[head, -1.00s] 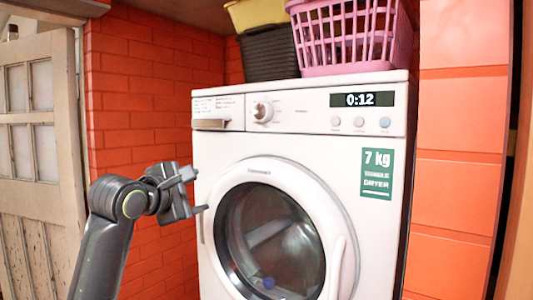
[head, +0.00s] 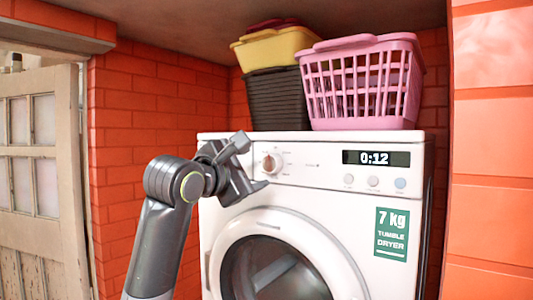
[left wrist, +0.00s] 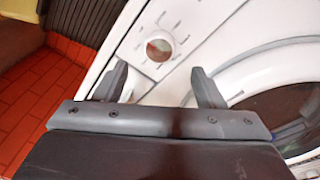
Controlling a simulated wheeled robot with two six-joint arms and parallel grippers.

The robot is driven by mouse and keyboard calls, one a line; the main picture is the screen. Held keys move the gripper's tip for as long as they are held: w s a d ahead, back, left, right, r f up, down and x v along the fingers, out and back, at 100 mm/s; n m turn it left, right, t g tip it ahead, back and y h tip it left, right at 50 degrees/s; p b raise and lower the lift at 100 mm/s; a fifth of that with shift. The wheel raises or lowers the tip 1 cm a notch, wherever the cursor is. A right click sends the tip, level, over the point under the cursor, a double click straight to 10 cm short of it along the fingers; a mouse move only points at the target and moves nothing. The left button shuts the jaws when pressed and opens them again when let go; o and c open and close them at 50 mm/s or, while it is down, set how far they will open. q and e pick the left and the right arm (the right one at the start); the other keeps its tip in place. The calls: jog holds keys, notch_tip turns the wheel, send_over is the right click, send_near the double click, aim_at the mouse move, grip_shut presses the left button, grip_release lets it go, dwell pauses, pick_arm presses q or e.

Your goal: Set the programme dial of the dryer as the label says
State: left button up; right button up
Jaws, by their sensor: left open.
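The white tumble dryer (head: 318,212) stands in a brick alcove. Its round programme dial (head: 272,162) is on the upper left of the front panel; it also shows in the left wrist view (left wrist: 159,49), with small marks around it too blurred to read. My left gripper (head: 257,160) is open and empty, just left of the dial in the head view. In the left wrist view its two fingers (left wrist: 158,85) are spread, with the dial beyond and between them, not touched. The arm hides the panel's left end, where printed text showed earlier. My right gripper is not in view.
The display (head: 376,158) reads 0:12, above several round buttons (head: 373,181). A green 7 kg label (head: 391,233) is on the front. A pink basket (head: 362,85), a dark crate (head: 277,98) and a yellow basket (head: 279,47) sit on top. A door (head: 40,180) stands at left.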

aim_at(269, 164)
pick_arm(q)
jog(key=p+x, duration=0.2)
jog(key=x, duration=0.3)
jog(key=shift+w+d+r+p, duration=0.15)
jog(key=shift+w+d+p, duration=0.05)
jog(key=shift+w+p, duration=0.1)
jog(key=shift+w+d+f, duration=0.2)
jog(key=shift+w+d, duration=0.15)
jog(key=shift+w, duration=0.25)
jog(key=c, duration=1)
jog(key=shift+m, duration=0.3)
